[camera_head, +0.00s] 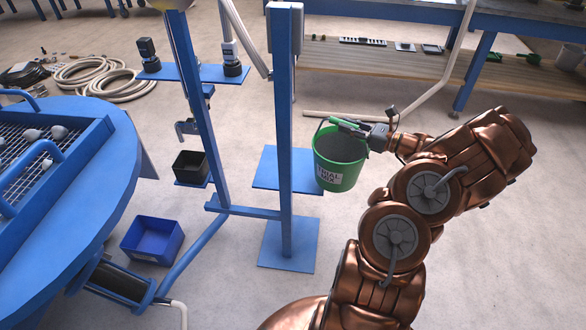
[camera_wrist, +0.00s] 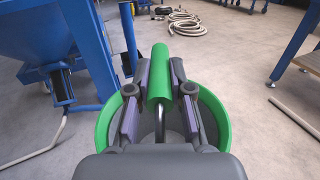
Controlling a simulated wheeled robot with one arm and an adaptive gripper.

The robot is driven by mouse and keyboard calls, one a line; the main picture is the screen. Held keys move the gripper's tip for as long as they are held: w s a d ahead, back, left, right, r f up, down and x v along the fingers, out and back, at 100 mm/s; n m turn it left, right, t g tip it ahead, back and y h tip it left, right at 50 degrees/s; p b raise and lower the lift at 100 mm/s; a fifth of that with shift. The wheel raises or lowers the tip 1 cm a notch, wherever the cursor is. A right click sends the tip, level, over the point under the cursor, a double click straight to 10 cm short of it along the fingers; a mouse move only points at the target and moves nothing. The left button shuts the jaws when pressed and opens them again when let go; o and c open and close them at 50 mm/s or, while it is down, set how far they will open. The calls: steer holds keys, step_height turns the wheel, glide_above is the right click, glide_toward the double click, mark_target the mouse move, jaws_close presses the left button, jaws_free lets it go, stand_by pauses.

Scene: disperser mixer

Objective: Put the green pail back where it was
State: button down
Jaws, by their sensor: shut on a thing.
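The green pail (camera_head: 338,170) hangs upright in the head view, with a white label on its front. My gripper (camera_head: 362,128) is shut on the green grip of its handle. In the wrist view the green grip (camera_wrist: 158,75) sits between the two fingers of my gripper (camera_wrist: 160,90), and the pail's rim (camera_wrist: 218,115) shows below them. The pail is right beside a blue square plate (camera_head: 270,168) on a blue post and overlaps its right edge in the picture. I cannot tell whether the pail's bottom touches anything.
A blue upright post (camera_head: 285,90) stands left of the pail. A lower blue plate (camera_head: 288,245) lies at its foot. A blue bin (camera_head: 152,240) and a black box (camera_head: 190,165) are further left, near a round blue hopper (camera_head: 95,200). Hoses (camera_head: 100,75) lie on the floor.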

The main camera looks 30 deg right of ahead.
steer(key=shift+w, duration=0.2)
steer(key=f+b+x, duration=0.2)
steer(key=f+x, duration=0.1)
steer(key=x, duration=1.4)
steer(key=shift+w+a, duration=0.15)
steer(key=shift+w, duration=0.15)
steer(key=shift+f, duration=0.1)
steer(key=c, duration=1.1)
jaws_free()
steer(key=shift+f, duration=0.1)
steer(key=shift+o, duration=0.2)
